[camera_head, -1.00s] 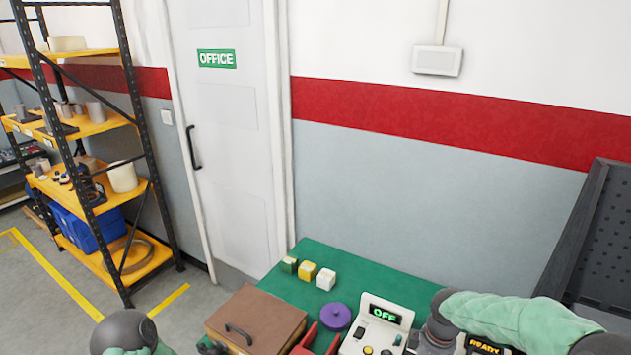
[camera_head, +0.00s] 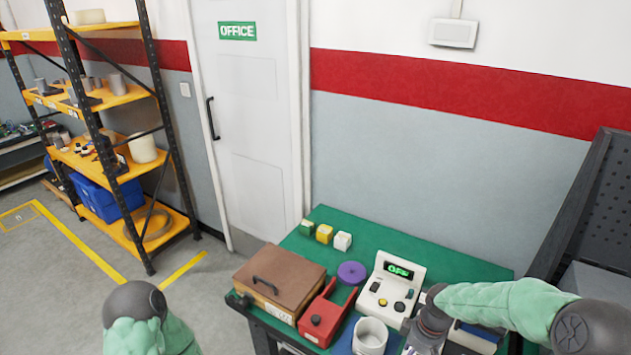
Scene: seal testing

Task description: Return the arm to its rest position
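My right arm reaches in from the right. Its wrist and the upper part of my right gripper (camera_head: 424,338) point down at the front of the green table, just right of the white test device (camera_head: 388,283). The fingertips are cut off by the bottom edge, so I cannot see whether they hold anything. The device's display reads OFF in green. My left arm shows only as a dark rounded joint and green sleeve at the lower left, apart from the table. My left gripper is out of the picture.
On the green table (camera_head: 440,258) are a brown lidded box (camera_head: 280,275), a red fixture (camera_head: 322,318), a purple disc (camera_head: 351,273), a white cup (camera_head: 370,336) and three small blocks (camera_head: 325,234). A dark panel (camera_head: 585,215) stands right. Yellow shelving (camera_head: 110,100) stands left; floor between is open.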

